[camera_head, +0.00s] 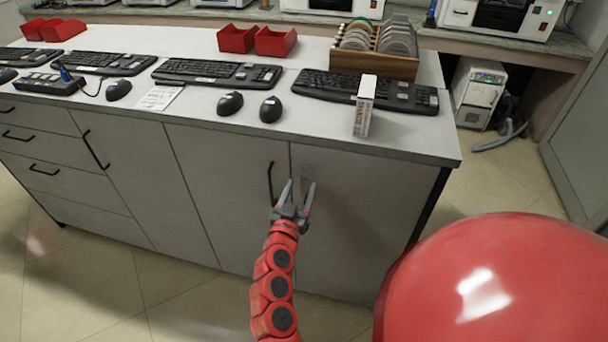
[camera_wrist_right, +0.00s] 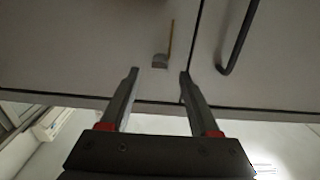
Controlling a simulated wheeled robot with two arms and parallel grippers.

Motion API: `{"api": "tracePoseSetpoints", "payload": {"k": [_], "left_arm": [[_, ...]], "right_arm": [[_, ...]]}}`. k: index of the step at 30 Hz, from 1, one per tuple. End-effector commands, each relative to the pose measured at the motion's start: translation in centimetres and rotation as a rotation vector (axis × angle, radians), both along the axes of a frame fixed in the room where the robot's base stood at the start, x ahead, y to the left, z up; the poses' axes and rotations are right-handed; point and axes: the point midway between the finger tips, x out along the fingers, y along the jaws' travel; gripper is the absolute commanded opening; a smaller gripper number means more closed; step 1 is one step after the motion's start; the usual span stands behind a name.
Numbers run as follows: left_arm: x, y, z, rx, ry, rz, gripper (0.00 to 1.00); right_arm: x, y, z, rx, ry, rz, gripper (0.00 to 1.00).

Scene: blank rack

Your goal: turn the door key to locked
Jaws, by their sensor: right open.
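The door (camera_head: 365,205) is a grey cabinet door at the right end of the bench front. A small grey lock piece (camera_wrist_right: 160,61) with a thin brass-coloured strip (camera_wrist_right: 171,38), which looks like the key, shows on it in the wrist view. In the head view only a faint round mark (camera_head: 307,170) shows there. My right gripper (camera_head: 299,187) is open and empty in front of the door. In the wrist view its fingertips (camera_wrist_right: 159,74) lie either side of the lock piece, seemingly short of it. My left gripper is not in view.
A black bar handle (camera_head: 270,182) stands on the neighbouring door, close to my right gripper; it also shows in the wrist view (camera_wrist_right: 239,38). The bench top (camera_head: 425,145) above holds keyboards, mice and a small white box (camera_head: 364,108) near its front edge.

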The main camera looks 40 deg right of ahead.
Motion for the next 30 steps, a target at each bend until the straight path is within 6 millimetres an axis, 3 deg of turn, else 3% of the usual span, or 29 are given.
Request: {"api": "tracePoseSetpoints", "payload": {"k": [9, 20, 30], "left_arm": [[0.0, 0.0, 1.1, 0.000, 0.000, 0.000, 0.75], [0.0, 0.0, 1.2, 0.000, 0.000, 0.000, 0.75], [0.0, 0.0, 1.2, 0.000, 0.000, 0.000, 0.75]], "right_arm": [[2.4, -3.0, 0.2, 0.000, -0.003, -0.002, 0.62], [2.8, -3.3, 0.1, -0.001, -0.002, 0.002, 0.62], [2.8, -3.2, 0.1, -0.001, -0.002, 0.002, 0.05]]}}
